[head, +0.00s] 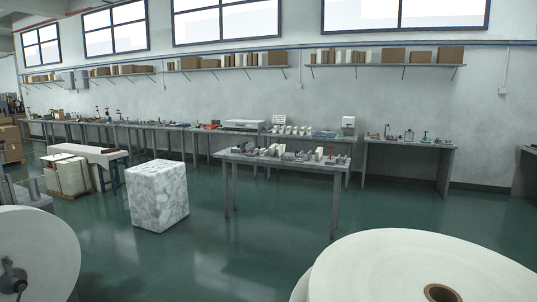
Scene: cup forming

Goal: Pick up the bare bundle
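Neither of my grippers is in the head view. A large whitish, mottled block (158,198) stands on the green floor left of centre; it looks like a wrapped bale. Behind it to the left, pale stacks (70,174) stand low near the floor beside a white-topped table (92,153). Small white items (273,150) stand on the grey table (285,160) in the middle. I cannot tell which of these, if any, is the bare bundle.
Large white paper rolls fill the front right (420,265) and front left (38,250) corners. Long workbenches (408,144) with small tools line the back wall. Wall shelves (385,64) hold boxes. Open green floor (240,240) lies between the block and the middle table.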

